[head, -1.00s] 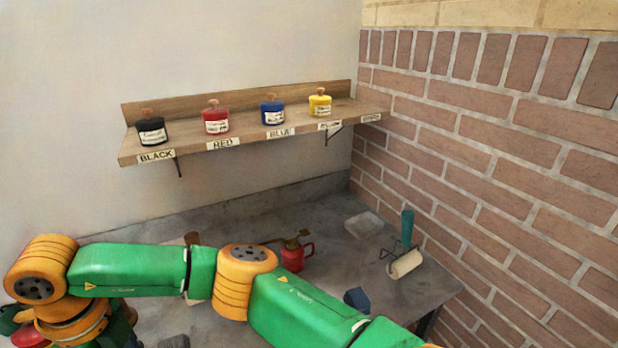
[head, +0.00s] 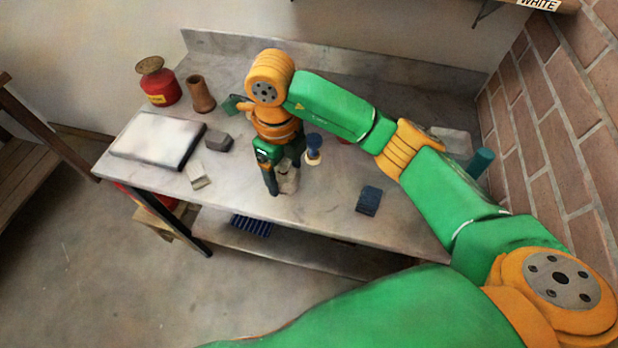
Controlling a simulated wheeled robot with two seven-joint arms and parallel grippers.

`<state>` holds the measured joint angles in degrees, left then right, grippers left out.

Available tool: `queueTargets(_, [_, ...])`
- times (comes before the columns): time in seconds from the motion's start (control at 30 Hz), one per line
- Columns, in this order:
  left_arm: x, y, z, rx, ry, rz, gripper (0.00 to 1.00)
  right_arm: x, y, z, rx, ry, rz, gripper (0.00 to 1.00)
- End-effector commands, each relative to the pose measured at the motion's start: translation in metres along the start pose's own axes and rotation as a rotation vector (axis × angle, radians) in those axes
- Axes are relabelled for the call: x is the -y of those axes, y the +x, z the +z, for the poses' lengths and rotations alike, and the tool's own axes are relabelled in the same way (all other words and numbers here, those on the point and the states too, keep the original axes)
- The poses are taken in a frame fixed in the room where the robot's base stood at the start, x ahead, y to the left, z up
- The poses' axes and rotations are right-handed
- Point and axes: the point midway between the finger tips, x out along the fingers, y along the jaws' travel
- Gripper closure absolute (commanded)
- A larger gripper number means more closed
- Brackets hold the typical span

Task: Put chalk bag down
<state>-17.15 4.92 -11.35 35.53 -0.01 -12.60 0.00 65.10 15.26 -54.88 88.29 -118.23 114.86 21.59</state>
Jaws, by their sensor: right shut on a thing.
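My right gripper (head: 281,180) points down over the middle of the metal-topped bench (head: 330,218), near its front edge. It is shut on a small pale grey-white lump, which seems to be the chalk bag (head: 288,179). The fingers cover part of the bag. It is at or just above the bench top; I cannot tell whether it touches. My left gripper is out of view.
A blue block (head: 369,201) lies farther right. Left are a pale slab (head: 157,138), grey block (head: 218,140), whitish block (head: 198,176), brown cylinder (head: 200,93) and red can (head: 158,86).

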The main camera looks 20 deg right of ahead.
Motion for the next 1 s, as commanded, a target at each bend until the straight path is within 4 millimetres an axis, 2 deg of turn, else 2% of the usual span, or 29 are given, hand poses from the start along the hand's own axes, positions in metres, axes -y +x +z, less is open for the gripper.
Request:
queueTargets(0.03, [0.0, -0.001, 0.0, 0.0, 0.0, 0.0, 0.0, 0.007, 0.015, -0.008, -0.008, 0.003, 0.005, 0.73])
queueTargets(0.1, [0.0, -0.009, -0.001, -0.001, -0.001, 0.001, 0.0, 0.017, 0.026, -0.015, -0.008, 0.002, 0.003, 0.74])
queueTargets(0.3, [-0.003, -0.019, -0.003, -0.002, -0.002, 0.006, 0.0, 0.033, 0.053, -0.026, -0.007, -0.001, 0.003, 0.74])
queueTargets(0.43, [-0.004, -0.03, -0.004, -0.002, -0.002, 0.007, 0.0, 0.032, 0.076, -0.025, -0.006, -0.001, 0.003, 0.74])
queueTargets(0.8, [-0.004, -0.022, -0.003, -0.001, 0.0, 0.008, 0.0, 0.032, 0.088, -0.024, -0.001, -0.003, 0.001, 0.74])
queueTargets(0.83, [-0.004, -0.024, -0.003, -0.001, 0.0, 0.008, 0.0, 0.032, 0.087, -0.024, -0.001, -0.003, 0.001, 0.16])
queueTargets(0.9, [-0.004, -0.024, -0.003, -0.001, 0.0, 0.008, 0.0, 0.032, 0.086, -0.024, -0.001, -0.003, 0.001, 0.0])
queueTargets(1.0, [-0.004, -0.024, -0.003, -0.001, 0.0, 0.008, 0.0, 0.032, 0.086, -0.024, -0.001, -0.003, 0.001, 0.0])
